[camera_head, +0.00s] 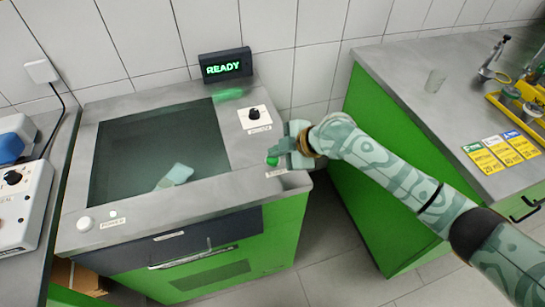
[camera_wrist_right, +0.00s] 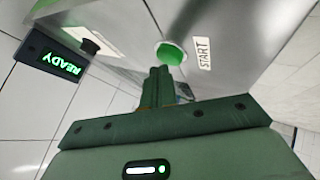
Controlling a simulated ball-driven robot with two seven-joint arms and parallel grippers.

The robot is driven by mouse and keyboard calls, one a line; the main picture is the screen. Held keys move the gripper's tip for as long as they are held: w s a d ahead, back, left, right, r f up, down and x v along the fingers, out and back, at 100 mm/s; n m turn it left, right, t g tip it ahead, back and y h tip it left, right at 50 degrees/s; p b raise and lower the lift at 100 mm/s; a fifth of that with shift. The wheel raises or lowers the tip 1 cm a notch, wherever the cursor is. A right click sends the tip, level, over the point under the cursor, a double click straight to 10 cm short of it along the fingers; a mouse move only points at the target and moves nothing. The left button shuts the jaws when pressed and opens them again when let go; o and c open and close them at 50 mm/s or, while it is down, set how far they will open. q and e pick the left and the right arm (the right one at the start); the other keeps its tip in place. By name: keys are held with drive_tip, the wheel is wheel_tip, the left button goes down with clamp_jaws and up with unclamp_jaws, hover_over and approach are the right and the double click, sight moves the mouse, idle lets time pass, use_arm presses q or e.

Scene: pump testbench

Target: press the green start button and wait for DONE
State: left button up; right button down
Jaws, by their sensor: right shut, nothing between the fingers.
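The green start button (camera_head: 272,161) is on the right side of the testbench top (camera_head: 240,178). It also shows in the right wrist view (camera_wrist_right: 170,54), beside a START label (camera_wrist_right: 203,53). My right gripper (camera_head: 285,150) is shut and empty, with its fingertips close to the button. In the right wrist view the shut fingers (camera_wrist_right: 159,72) end at the button's lower edge; I cannot tell whether they touch it. The display (camera_head: 226,65) reads READY in green. My left gripper is not in view.
A black mode knob (camera_head: 254,114) sits behind the button. A dark glossy panel (camera_head: 140,150) fills the bench top, with a white power knob (camera_head: 85,223) at front left. A grey side counter (camera_head: 420,90) on the right holds cards (camera_head: 501,150) and a yellow tray (camera_head: 497,99).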

sight(277, 159)
drive_tip(key=shift+f+b, duration=0.3)
drive_tip(key=shift+f, duration=0.25)
idle(0.4)
drive_tip(key=shift+r, duration=0.1)
drive_tip(key=shift+r+p, duration=0.8)
drive_tip(key=shift+r, duration=0.05)
wheel_tip(277, 159, up, 5)
drive_tip(key=p, duration=0.4)
drive_tip(key=shift+r, duration=0.15)
idle(0.8)
